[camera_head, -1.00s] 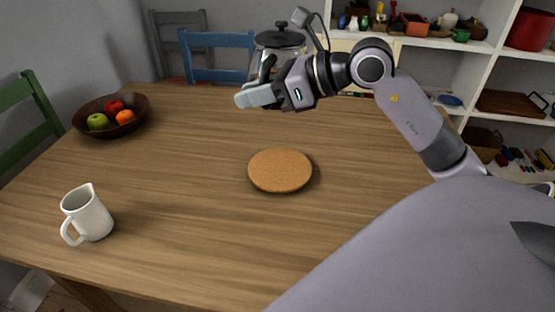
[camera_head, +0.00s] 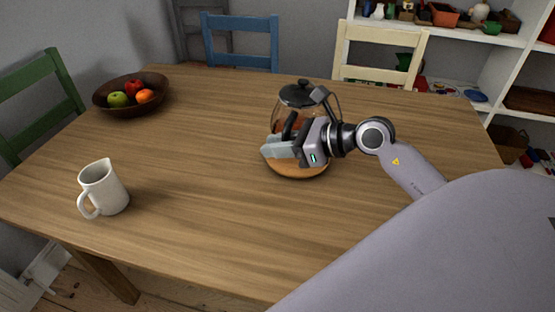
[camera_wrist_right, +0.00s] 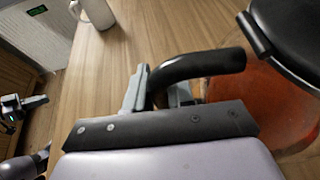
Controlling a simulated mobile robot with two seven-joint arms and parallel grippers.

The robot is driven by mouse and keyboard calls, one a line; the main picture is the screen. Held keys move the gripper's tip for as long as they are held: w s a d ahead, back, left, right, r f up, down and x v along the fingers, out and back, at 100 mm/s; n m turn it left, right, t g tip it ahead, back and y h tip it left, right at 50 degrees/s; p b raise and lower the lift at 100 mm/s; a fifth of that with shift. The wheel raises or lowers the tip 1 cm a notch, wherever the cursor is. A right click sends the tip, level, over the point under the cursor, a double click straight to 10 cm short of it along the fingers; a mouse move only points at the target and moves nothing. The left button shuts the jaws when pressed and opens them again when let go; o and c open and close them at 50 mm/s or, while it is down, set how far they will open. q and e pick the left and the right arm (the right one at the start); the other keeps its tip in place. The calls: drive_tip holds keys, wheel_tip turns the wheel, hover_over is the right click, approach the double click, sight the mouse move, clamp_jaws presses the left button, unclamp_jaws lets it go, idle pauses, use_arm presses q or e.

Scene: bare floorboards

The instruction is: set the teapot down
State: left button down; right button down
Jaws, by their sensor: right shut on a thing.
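The teapot (camera_head: 290,112) is glass with a black lid and a black handle, and amber liquid shows in it. It is upright over the round cork mat (camera_head: 305,175) on the table. My right gripper (camera_head: 276,149) is shut on the teapot's handle. The handle also shows in the right wrist view (camera_wrist_right: 205,64), between my fingers, with the teapot's orange body (camera_wrist_right: 262,100) beside it. The gripper hides part of the teapot's base, so I cannot tell whether it touches the mat.
A white jug (camera_head: 104,188) stands at the table's front left. A dark bowl (camera_head: 154,104) of fruit is at the back left. Chairs stand around the table, including a blue one (camera_head: 240,42). The middle of the table (camera_head: 200,150) is clear.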

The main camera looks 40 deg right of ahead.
wheel_tip(320, 180, down, 3)
drive_tip(key=shift+f+b, duration=0.2)
drive_tip(key=shift+b, duration=0.1)
drive_tip(key=shift+f, duration=0.1)
drive_tip(key=shift+f, duration=0.15)
drive_tip(key=c, duration=1)
unclamp_jaws()
drive_tip(key=shift+f, duration=0.1)
drive_tip(key=shift+s+d+r, duration=0.15)
drive_tip(key=shift+s+r, duration=0.05)
drive_tip(key=shift+s, duration=0.05)
drive_tip(key=v, duration=1.1)
drive_tip(key=shift+s+d+r, duration=0.1)
drive_tip(key=shift+s+r, duration=0.05)
